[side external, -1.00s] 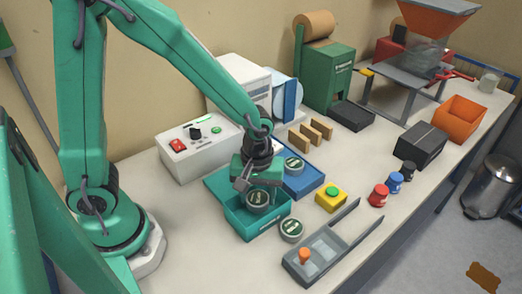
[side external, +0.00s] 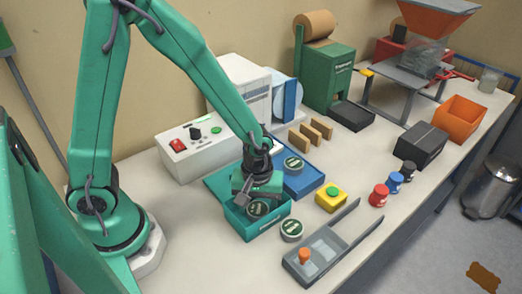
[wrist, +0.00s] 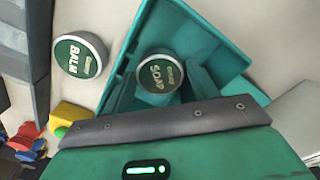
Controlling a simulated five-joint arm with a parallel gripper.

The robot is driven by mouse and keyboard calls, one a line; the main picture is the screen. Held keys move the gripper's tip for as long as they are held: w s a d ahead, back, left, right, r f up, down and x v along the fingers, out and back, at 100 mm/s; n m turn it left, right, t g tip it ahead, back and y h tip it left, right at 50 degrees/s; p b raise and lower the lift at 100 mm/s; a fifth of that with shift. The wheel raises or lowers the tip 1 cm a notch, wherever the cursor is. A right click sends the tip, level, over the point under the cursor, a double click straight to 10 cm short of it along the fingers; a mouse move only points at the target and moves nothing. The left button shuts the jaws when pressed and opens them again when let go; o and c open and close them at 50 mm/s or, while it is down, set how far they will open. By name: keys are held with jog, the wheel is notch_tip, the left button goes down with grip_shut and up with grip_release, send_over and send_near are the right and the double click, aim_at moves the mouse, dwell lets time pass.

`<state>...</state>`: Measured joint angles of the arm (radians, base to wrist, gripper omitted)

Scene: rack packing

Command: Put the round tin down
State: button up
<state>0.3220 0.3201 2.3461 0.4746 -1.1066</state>
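The round tin (side external: 257,208), grey with a dark green lid, is inside the teal box (side external: 262,231), below the rim. In the wrist view its lid reads SOAP (wrist: 160,74). My gripper (side external: 252,202) reaches down into the box and is shut on this tin. Whether the tin touches the box floor is hidden by the front wall. A similar tin marked BALM (wrist: 80,58) stands on the table in front of the box; it also shows in the side view (side external: 291,230). Another tin (side external: 293,164) sits in the blue tray (side external: 305,187).
A yellow block with a green button (side external: 331,199) and a grey tray (side external: 304,276) with an orange peg lie to the right. A white control box (side external: 197,153) stands behind left. Brown upright slats (side external: 311,134) and small coloured pots (side external: 379,195) are farther right.

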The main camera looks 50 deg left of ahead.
aim_at(255, 207)
jog(key=shift+r, duration=0.1)
dwell(0.3)
notch_tip(255, 207, up, 12)
dwell(0.8)
jog(key=shift+r, duration=0.1)
dwell(0.4)
jog(key=s+a+r+m+t, duration=0.5)
jog(key=s+a+r+m, duration=0.2)
jog(key=a+r+m, duration=0.2)
notch_tip(255, 207, up, 2)
jog(key=shift+s+a+r+t, duration=0.1)
jog(key=shift+s+a+t, duration=0.2)
jog(key=shift+a, duration=0.2)
